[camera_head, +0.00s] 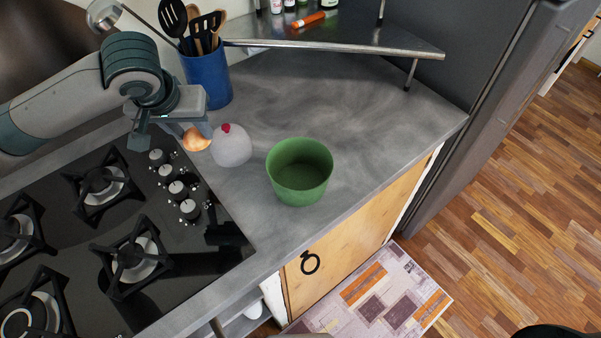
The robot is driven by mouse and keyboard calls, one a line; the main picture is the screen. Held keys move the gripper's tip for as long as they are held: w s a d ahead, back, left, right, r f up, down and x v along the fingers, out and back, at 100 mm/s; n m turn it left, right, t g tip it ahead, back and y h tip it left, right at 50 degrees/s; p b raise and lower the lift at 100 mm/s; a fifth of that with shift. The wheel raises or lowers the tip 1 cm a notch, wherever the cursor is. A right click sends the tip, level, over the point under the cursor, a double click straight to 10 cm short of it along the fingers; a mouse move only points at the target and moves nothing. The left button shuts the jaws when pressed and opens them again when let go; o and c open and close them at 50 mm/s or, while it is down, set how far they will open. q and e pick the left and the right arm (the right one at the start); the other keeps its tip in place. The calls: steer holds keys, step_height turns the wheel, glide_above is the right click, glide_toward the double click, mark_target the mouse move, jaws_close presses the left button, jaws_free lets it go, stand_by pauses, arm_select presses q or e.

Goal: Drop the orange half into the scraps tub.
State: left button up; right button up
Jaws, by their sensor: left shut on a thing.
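The orange half (196,140) is at the fingers of my left gripper (172,137), which comes in from the left over the back edge of the stove. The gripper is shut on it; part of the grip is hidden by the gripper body. The green tub (299,192) stands upright on the grey counter, to the right of the gripper. Its inside looks empty. My right gripper is not in view.
A pale round object with a red top (231,149) stands between the orange half and the tub. A blue utensil holder (208,78) is behind the gripper. The black stove (105,220) lies left. Under the metal shelf (330,47), the counter (370,120) is clear.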

arm_select(q)
steer(key=shift+d+m+h, duration=0.3)
steer(key=shift+d+m, duration=0.25)
steer(key=shift+m, duration=0.15)
steer(key=s+d+r+m+g+h+p, duration=0.1)
steer(key=d+m+g+p, duration=0.1)
steer(key=d+m, duration=0.7)
steer(key=s+d+r+m+g+h+p, duration=0.1)
steer(key=d+m+g+h+p, duration=0.1)
steer(key=d+m+g, duration=0.3)
steer(key=d+m+p, duration=0.1)
steer(key=d+m, duration=0.3)
steer(key=m, duration=0.5)
steer(key=shift+s+d+r+m, duration=0.15)
steer(key=shift+s+r+m, duration=0.05)
steer(key=shift+r+m, duration=0.2)
step_height(320, 180, down, 6)
steer(key=b, duration=0.6)
